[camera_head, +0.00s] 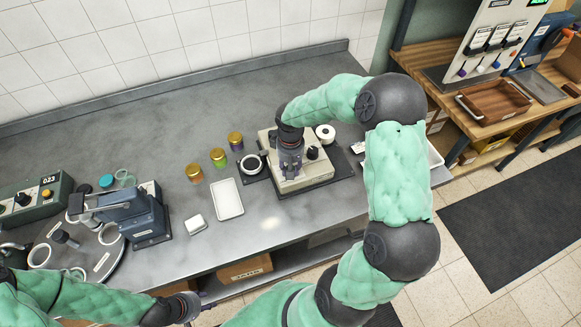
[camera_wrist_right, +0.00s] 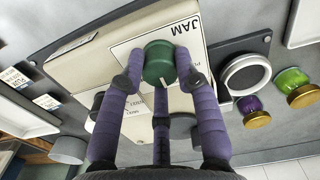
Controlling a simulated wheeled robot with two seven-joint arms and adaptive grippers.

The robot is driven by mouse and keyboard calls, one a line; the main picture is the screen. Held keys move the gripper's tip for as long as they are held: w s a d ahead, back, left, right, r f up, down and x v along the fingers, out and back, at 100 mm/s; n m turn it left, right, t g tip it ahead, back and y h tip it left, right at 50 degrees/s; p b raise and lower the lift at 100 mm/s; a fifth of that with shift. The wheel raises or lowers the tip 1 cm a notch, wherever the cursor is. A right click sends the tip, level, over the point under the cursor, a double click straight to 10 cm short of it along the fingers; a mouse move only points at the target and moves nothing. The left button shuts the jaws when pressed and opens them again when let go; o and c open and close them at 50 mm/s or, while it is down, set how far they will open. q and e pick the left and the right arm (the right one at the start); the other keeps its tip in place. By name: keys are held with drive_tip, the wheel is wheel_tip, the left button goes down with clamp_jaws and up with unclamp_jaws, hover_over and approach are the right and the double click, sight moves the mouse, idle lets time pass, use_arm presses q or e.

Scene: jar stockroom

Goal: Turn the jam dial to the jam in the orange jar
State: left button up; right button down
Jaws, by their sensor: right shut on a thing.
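My right gripper (camera_wrist_right: 160,70) is shut on the green jam dial (camera_wrist_right: 158,70) on the cream panel of the machine (camera_head: 302,173). The dial's white mark points toward the bottom of the wrist view, slightly right. "JAM" is printed beside it; other labels are partly hidden by my fingers. In the head view the right gripper (camera_head: 290,160) hides the dial. The orange jar (camera_head: 195,175) stands left of the machine, with a green jar (camera_head: 218,158) and a purple jar (camera_head: 236,142) behind it in a row. My left gripper (camera_head: 188,304) is low at the front; its fingers are unclear.
A white tray (camera_head: 227,199) and a small white block (camera_head: 196,223) lie left of the machine. A white ring (camera_head: 251,164) sits at its left side. A dark blue device (camera_head: 139,215) stands further left. A white roll (camera_head: 325,133) stands behind right. The back left counter is clear.

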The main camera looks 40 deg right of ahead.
idle(0.3)
drive_tip(key=c, duration=0.9)
unclamp_jaws()
drive_tip(key=shift+r, duration=0.1)
wheel_tip(320, 180, up, 12)
